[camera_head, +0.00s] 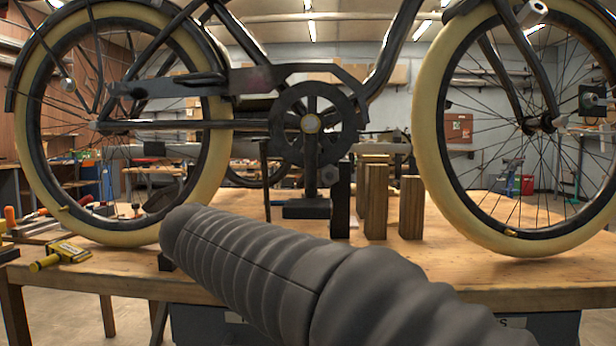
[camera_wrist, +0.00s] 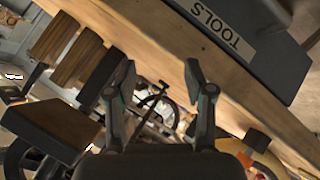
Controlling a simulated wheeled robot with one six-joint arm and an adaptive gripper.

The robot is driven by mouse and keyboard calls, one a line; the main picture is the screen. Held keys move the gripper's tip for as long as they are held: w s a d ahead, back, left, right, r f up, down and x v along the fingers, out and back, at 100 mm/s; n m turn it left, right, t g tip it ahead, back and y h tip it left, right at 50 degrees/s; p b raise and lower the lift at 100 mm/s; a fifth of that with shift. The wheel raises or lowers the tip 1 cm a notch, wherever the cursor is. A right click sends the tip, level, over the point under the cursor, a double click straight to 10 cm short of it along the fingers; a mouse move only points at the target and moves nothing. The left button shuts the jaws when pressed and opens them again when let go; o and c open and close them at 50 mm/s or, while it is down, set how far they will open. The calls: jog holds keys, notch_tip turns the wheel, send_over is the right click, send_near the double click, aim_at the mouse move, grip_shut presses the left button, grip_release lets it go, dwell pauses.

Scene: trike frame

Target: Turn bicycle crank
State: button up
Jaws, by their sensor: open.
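The crank's round dark chainring (camera_head: 311,124) hangs on the black trike frame in the head view. Its arm points straight down to a flat black pedal (camera_head: 306,208), level just above the bench. In the wrist view a flat dark block, which looks like the pedal (camera_wrist: 50,128), lies at the left. My gripper (camera_wrist: 160,80) is open in the wrist view, its two fingers apart with nothing between them. The pedal is left of the fingers and apart from them. In the head view my arm hides the gripper.
Upright wooden blocks (camera_head: 376,200) and a dark post (camera_head: 340,200) stand right of the pedal. Cream-tyred wheels (camera_head: 432,110) flank the crank. A yellow clamp (camera_head: 60,253) lies at the bench's left. The wooden bench edge (camera_wrist: 228,85) and a TOOLS box (camera_wrist: 250,45) show close to the fingers.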

jog(key=w+a+r+m+t, duration=0.1)
jog(key=a+r, duration=0.2)
jog(key=a, duration=0.1)
jog(key=m+t+h, duration=0.4)
jog(key=m+h, duration=0.3)
jog(key=m, duration=0.4)
send_near(307, 160)
jog(key=x, duration=1)
grip_shut()
